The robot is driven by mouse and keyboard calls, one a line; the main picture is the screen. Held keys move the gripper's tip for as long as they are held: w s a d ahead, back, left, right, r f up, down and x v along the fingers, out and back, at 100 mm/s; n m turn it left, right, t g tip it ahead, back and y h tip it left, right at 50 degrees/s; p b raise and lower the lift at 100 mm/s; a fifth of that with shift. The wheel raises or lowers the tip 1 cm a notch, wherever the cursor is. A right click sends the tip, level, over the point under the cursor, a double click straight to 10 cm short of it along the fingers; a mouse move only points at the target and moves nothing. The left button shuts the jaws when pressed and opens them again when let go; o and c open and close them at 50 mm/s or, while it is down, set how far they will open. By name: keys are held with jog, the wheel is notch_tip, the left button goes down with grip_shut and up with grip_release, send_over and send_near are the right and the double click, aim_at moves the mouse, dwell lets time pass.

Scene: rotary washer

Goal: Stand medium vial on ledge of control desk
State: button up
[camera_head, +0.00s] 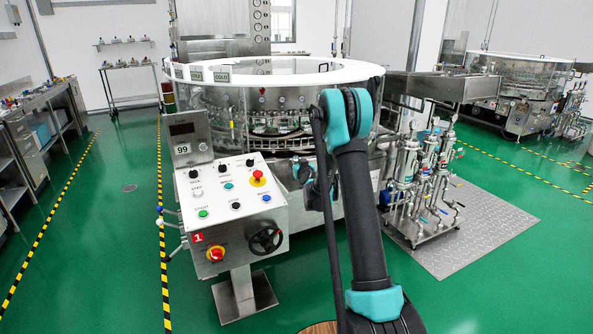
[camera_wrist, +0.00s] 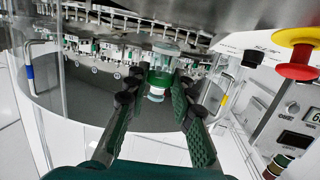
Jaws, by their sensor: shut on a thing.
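The control desk (camera_head: 232,196) stands left of my arm in the head view, with a sloped white panel of buttons and a handwheel. In the wrist view part of the control desk (camera_wrist: 262,97) shows at the right, tilted, apart from the vial. My arm hides the vial in the head view.
The round glass-walled washer (camera_head: 262,98) stands behind the desk and my arm. Red knobs (camera_head: 257,175) and a black handwheel (camera_head: 265,241) stick out from the desk. A filter cart (camera_head: 420,185) stands at right. Green floor is free at left.

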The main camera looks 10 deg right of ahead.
jog(key=shift+f, duration=1.6)
jog(key=shift+f, duration=0.1)
jog(key=o, duration=0.8)
jog(key=shift+o, duration=0.2)
